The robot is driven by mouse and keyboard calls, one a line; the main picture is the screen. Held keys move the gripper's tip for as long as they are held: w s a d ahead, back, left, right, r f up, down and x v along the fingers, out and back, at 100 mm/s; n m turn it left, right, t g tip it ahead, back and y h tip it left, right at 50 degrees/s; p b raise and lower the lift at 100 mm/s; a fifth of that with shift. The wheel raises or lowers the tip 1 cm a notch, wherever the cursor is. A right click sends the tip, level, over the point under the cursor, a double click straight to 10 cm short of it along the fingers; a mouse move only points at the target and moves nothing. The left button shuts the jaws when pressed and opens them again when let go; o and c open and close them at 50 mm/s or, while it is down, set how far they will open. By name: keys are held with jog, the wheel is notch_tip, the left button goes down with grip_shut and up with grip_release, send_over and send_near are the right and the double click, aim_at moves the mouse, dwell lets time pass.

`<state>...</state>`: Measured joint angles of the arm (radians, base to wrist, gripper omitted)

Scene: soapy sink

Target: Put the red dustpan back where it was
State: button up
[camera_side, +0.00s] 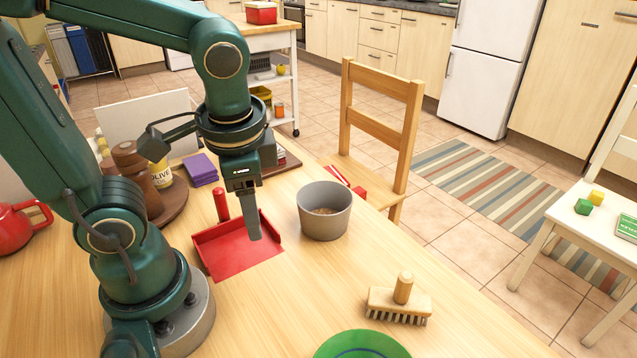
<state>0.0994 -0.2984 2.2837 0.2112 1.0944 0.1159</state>
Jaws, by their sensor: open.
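The red dustpan (232,255) lies flat on the wooden table, just in front of my arm's base. Its short upright red handle (221,205) stands at its back left. My gripper (251,222) points down over the right part of the dustpan. Its jaws are open and hold nothing. The finger hides part of the pan's back wall, and I cannot tell whether its tip touches the pan.
A grey pot (325,215) stands close to the right of the dustpan. A wooden brush (398,302) and a green plate (360,347) are nearer the front edge. A round brown board (168,210) with jars and a purple block (200,169) are behind left.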

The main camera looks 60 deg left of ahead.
jog(key=d+r+n+t, duration=0.1)
jog(key=r+n+t+h, duration=0.1)
jog(key=t, duration=0.1)
jog(key=d+r+n+t+h, duration=0.1)
jog(key=shift+w+d+r+n+t, duration=0.1)
jog(key=shift+w+d+n+t, duration=0.15)
jog(key=shift+d+n+t, duration=0.05)
dwell(1.0)
